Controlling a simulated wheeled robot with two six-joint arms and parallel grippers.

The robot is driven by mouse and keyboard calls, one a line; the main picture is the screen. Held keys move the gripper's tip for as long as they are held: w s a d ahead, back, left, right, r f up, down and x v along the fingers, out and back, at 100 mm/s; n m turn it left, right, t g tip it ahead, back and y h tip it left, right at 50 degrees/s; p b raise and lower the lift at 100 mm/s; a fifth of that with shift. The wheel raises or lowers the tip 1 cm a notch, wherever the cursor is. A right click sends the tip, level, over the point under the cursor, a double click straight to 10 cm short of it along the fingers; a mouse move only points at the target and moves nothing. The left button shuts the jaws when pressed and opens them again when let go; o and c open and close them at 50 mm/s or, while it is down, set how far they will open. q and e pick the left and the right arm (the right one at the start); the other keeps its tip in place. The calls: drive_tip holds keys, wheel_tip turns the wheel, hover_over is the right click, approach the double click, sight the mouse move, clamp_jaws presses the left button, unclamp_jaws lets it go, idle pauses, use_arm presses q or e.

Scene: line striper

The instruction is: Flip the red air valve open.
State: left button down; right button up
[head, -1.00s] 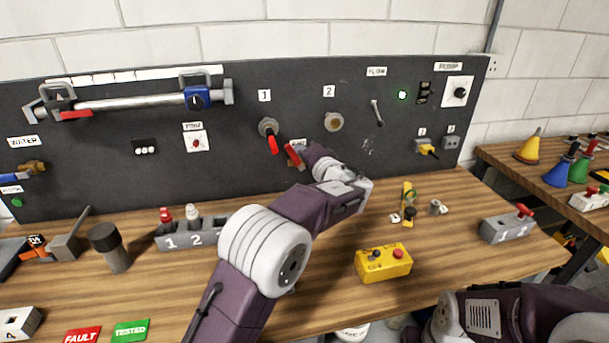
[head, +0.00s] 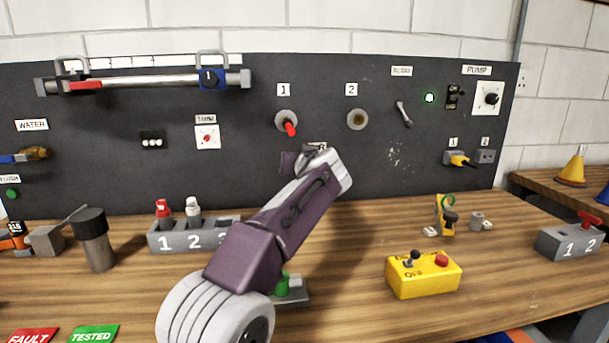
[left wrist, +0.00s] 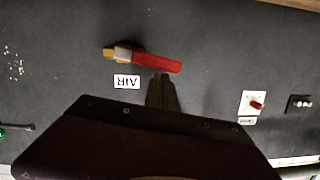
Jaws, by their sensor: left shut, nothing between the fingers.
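The red air valve handle (left wrist: 157,62) shows in the left wrist view, which sees the panel upside down. It lies nearly level in that picture, slightly tilted, in line with its brass body (left wrist: 110,53). The AIR label (left wrist: 127,81) is beside it. My left gripper (left wrist: 162,80) is shut and empty, its tips at the handle's red free part; I cannot tell whether they touch. In the head view my left gripper (head: 290,162) is in front of the panel and hides the air valve. My right gripper is out of view.
Outlet 1 (head: 286,121) with a red part is just above my left gripper; outlet 2 (head: 357,119) is to its right. A numbered grey block (head: 180,238) and a yellow control box (head: 424,274) stand on the bench. A green-topped item (head: 283,284) is partly behind my arm.

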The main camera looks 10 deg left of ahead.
use_arm(q)
drive_tip(key=shift+s+a+f+n+h+b, duration=0.1)
drive_tip(key=shift+a+f+n+h+b, duration=0.1)
drive_tip(key=shift+f+n+b, duration=0.4)
drive_tip(key=shift+s+a+f+n+h+b, duration=0.1)
drive_tip(key=shift+a+f+n+h+b, duration=0.1)
drive_tip(key=shift+n+b, duration=0.4)
drive_tip(key=shift+d, duration=0.1)
drive_tip(key=b+v, duration=0.1)
drive_tip(key=v, duration=0.8)
